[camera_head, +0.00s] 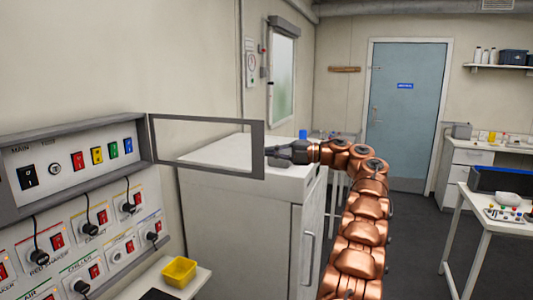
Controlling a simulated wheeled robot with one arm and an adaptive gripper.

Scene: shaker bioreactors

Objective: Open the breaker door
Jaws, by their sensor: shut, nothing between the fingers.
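The breaker door (205,119) is a grey-framed, see-through panel. It stands swung out to the right from the upper strip of the breaker panel (82,158), and the strip's main switch and coloured switches are uncovered. My gripper (270,155) is dark grey at the end of my copper arm. It is shut and empty, just at the right, free edge of the door frame. I cannot tell whether it touches the frame.
A white cabinet (240,215) stands behind the door. Plugs and red switches fill the lower panel. A yellow tray (179,271) sits on a small shelf below. A white table (500,222) stands at the right. Open floor lies before the blue room door (405,120).

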